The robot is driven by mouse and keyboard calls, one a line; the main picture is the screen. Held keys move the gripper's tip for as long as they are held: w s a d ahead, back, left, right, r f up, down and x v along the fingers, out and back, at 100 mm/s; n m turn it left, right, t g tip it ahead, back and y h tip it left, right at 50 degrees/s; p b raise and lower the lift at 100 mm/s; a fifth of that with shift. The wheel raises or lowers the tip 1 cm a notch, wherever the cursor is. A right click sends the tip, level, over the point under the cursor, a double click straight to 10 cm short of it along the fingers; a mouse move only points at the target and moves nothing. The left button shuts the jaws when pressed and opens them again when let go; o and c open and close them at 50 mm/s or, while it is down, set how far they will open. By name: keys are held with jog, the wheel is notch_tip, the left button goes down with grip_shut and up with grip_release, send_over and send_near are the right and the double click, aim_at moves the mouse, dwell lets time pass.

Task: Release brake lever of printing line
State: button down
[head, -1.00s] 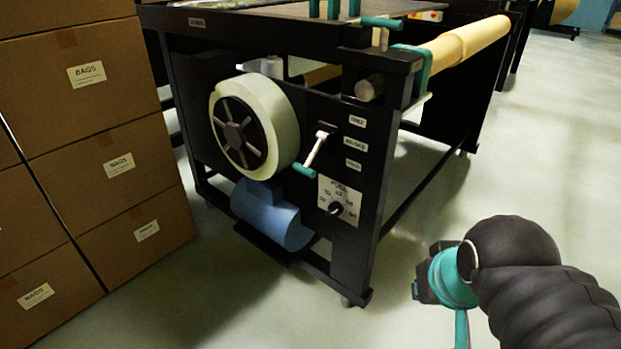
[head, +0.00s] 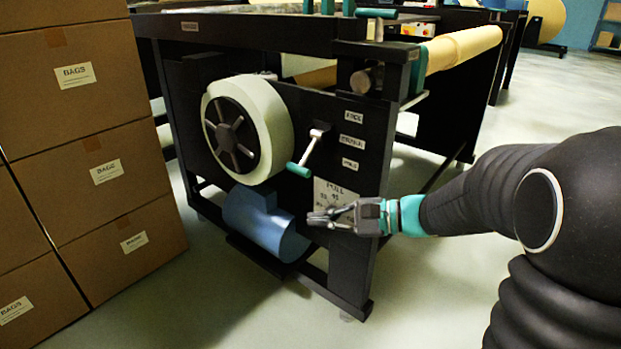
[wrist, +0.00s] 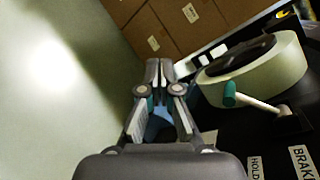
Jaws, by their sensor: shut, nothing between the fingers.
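The brake lever (head: 306,156) is a pale metal rod with a teal handle end, mounted on the black side panel of the printing line (head: 348,255). Its handle points down and to the left, beside the cream wheel. In the wrist view the lever (wrist: 258,103) shows to the right of my gripper, teal end toward the gripper. My gripper (head: 312,218) is below and slightly right of the lever in the head view, apart from it, in front of the lower panel. In the wrist view my gripper (wrist: 159,68) has its fingertips together with nothing between them.
The cream wheel (head: 272,122) with a dark hub stands left of the lever. A blue motor-like body (head: 265,225) sits below it. Stacked cardboard boxes (head: 85,130) stand at the left. The floor in front is clear.

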aim_at(306, 156)
jog(key=w+d+f+m+t+y+b, duration=0.1)
jog(key=w+d+m+t, duration=0.2)
jog(key=w, duration=0.3)
jog(key=w+d+f+m+t+y, duration=0.1)
jog(key=w+d+f+m+t, duration=0.1)
jog(key=w, duration=0.4)
jog(key=shift+w+d+f+m+t+b, duration=0.15)
jog(key=shift+d+f+m+t+b, duration=0.2)
jog(key=shift+d+m+t, duration=0.5)
jog(key=shift+a+r+n, duration=0.1)
jog(key=shift+a+n, duration=0.15)
jog(key=shift+a, duration=0.1)
jog(key=x, duration=1)
jog(key=shift+r, duration=0.2)
jog(key=shift+d+r+t, duration=0.1)
jog(key=shift+r+t, duration=0.05)
jog(key=shift+t, duration=0.2)
